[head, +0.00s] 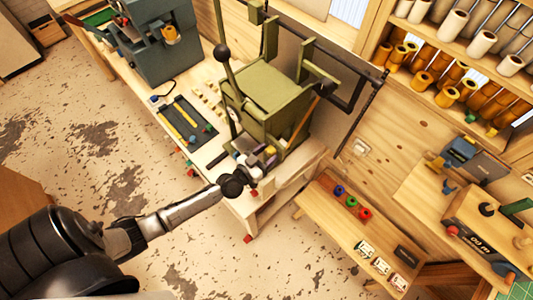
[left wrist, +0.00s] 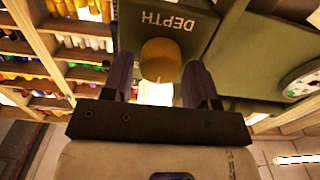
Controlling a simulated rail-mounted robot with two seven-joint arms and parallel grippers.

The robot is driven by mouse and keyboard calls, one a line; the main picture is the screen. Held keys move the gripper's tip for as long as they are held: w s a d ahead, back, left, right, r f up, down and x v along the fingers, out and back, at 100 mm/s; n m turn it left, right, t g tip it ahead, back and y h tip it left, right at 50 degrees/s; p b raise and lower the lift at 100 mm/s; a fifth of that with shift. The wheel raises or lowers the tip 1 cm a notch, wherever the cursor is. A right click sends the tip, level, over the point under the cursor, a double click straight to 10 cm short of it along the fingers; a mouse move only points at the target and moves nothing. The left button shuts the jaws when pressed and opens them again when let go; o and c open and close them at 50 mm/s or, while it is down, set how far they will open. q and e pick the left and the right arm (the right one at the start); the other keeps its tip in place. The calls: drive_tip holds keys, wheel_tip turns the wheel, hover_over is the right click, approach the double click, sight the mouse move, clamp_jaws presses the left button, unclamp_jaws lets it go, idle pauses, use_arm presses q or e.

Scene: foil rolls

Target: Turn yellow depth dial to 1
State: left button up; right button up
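The yellow depth dial (left wrist: 160,60) sits under the word DEPTH on the dark green face of the machine in the left wrist view. In the head view the olive-green machine (head: 268,88) stands on a bench, and the dial is a small yellow spot (head: 270,150) at its lower front. My left gripper (left wrist: 160,85) is open, with one dark purple finger on each side of the dial's line. I cannot tell whether the fingers touch the dial. In the head view my left gripper (head: 264,158) is at the machine's front. No dial number is readable. My right gripper is not in view.
A white round dial (left wrist: 302,82) is on the machine's face at the right. A lever with a black knob (head: 222,52) rises on the machine's left. A dark tray (head: 187,125) lies on the bench. A low bench (head: 330,218) with colored rings stands at the right.

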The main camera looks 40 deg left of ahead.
use_arm(q)
drive_tip(key=c, duration=0.7)
drive_tip(key=shift+o, duration=0.2)
drive_tip(key=shift+n, duration=0.3)
drive_tip(key=n, duration=0.3)
drive_tip(key=shift+n, duration=0.4)
drive_tip(key=n, duration=0.5)
drive_tip(key=shift+a+b, duration=0.15)
drive_tip(key=shift+b, duration=0.15)
drive_tip(key=shift+n, duration=0.4)
